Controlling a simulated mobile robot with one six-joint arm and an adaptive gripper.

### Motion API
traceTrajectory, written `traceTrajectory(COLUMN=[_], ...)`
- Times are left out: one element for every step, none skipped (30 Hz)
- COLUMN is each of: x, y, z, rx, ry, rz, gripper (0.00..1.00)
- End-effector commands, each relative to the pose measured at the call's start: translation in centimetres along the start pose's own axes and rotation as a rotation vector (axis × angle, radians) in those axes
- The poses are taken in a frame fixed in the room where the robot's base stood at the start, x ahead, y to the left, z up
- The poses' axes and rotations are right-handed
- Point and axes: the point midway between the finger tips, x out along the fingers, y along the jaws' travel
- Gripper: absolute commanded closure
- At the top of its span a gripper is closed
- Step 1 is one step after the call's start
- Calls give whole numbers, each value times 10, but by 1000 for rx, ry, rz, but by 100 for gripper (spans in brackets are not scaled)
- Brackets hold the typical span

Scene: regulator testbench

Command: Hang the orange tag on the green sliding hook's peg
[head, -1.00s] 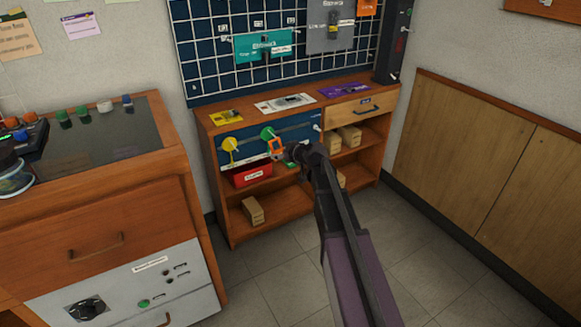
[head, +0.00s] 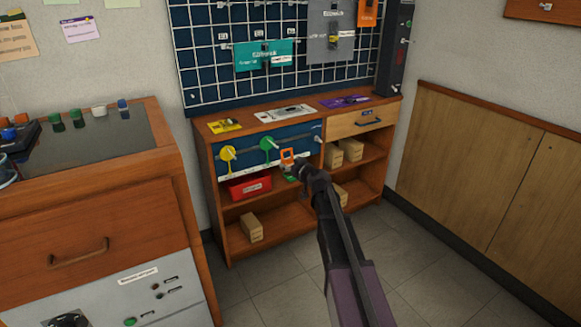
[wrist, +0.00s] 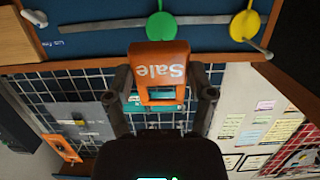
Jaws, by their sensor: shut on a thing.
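The orange tag (head: 288,154), marked "Sale", is in my gripper (head: 297,168). In the wrist view, which is upside down, the tag (wrist: 160,57) shows a solid lettered part and an open frame between the fingers of my gripper (wrist: 163,92). The green sliding hook (head: 268,143) is a round disc on the rail, just left of the tag in the head view. In the wrist view the green hook (wrist: 160,25) lies straight beyond the tag. The tag looks apart from it. I cannot make out the hook's peg clearly.
A yellow hook (head: 228,153) sits on the same rail (head: 248,148), left of the green one. A red bin (head: 250,187) and wooden blocks (head: 250,228) stand on the shelves below. Labelled cards lie on the shelf top (head: 379,104), under a wire grid board (head: 215,70).

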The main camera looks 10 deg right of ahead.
Motion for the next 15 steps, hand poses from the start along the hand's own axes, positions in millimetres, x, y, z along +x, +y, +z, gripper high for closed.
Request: traceTrajectory(x=[0, 0, 0, 0, 0, 0, 1, 1, 2, 2, 2, 3, 4, 5, 6], y=[0, 0, 0, 0, 0, 0, 0, 0, 0, 0, 0, 0, 0, 0, 0], z=[0, 0, 0, 0, 0, 0, 0, 0, 0, 0, 0, 0, 0, 0, 0], rx=[0, 0, 0, 0, 0, 0, 0, 0, 0, 0, 0, 0, 0, -1, -1], ry=[0, 0, 0, 0, -1, -1, -1, -1, -1, -1, -1, -1, -1, -1, -1], rz=[0, 0, 0, 0, 0, 0, 0, 0, 0, 0, 0, 0, 0, 0, 0], gripper=[70, 70, 70, 70, 70, 70, 70, 70, 70, 70, 70, 70, 70, 70, 70])
